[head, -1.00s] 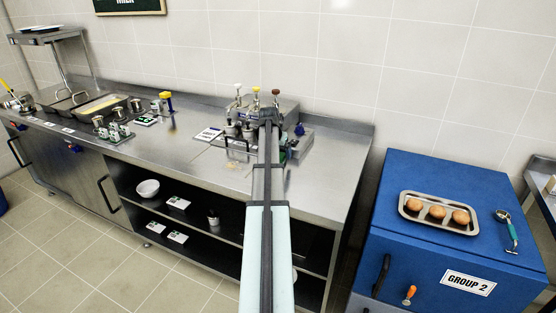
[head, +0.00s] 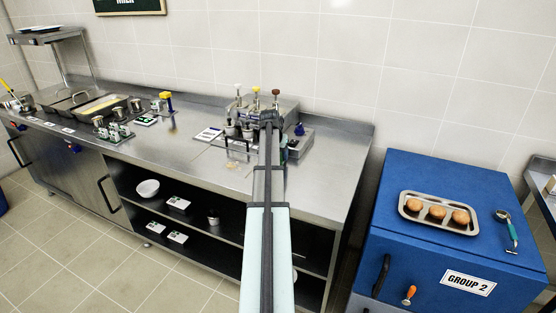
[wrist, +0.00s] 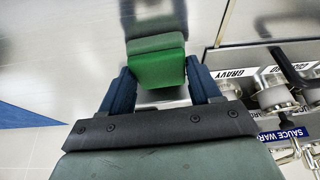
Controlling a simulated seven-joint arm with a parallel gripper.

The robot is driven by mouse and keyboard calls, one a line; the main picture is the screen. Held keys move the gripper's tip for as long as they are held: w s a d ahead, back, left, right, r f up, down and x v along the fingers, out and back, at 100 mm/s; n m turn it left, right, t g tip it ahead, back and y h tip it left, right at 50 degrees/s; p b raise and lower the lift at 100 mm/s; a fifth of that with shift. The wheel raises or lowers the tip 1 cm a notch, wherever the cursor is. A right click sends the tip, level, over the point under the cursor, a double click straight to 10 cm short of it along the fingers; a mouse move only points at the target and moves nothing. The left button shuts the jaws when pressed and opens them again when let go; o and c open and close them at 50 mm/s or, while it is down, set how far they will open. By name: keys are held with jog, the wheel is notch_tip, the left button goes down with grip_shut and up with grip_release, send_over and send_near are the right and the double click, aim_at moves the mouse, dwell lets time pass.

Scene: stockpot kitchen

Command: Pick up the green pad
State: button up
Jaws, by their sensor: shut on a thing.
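In the wrist view, the green pad (wrist: 158,70) is a small block with a bright green face and a darker green face beyond it. It sits between the two blue fingers of my gripper (wrist: 160,82), which is shut on it. The pad looks slightly tilted in that view. In the head view, my arm reaches over the steel counter and hides most of the gripper and the pad.
The sauce warmer (wrist: 285,134), with its GRAVY label, is close on the right in the wrist view. The steel counter (head: 190,165) has clear room left of the arm. A blue cabinet (head: 430,180) carries a tray (head: 411,216) and a scoop (head: 511,232).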

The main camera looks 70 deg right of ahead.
notch_tip(320, 180, up, 10)
dwell(0.8)
